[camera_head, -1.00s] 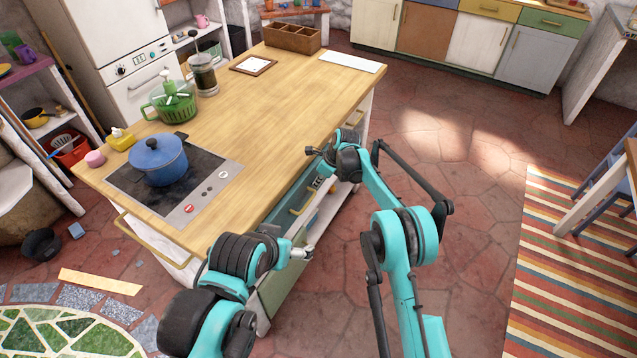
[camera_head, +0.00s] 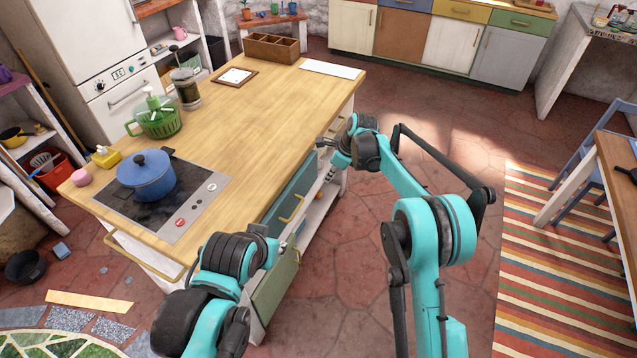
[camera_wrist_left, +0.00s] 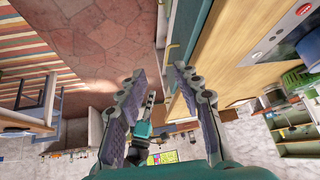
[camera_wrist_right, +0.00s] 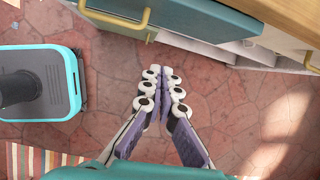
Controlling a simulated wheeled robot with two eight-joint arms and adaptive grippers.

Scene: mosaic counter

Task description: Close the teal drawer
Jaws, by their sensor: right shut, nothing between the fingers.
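The teal drawer (camera_head: 291,192) is in the side of the wooden-topped island, with a yellow bar handle (camera_head: 292,209). Its front also shows at the top of the right wrist view (camera_wrist_right: 205,14) and near the top of the left wrist view (camera_wrist_left: 186,28). It seems to stand out a little; how far is unclear.
The island top (camera_head: 255,120) carries a blue pot (camera_head: 147,178) on a hob, a green strainer bowl (camera_head: 158,122) and a wooden box (camera_head: 272,48). A green front (camera_head: 275,285) is below the drawer. Open red floor lies right of the island, then a striped rug (camera_head: 540,260).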

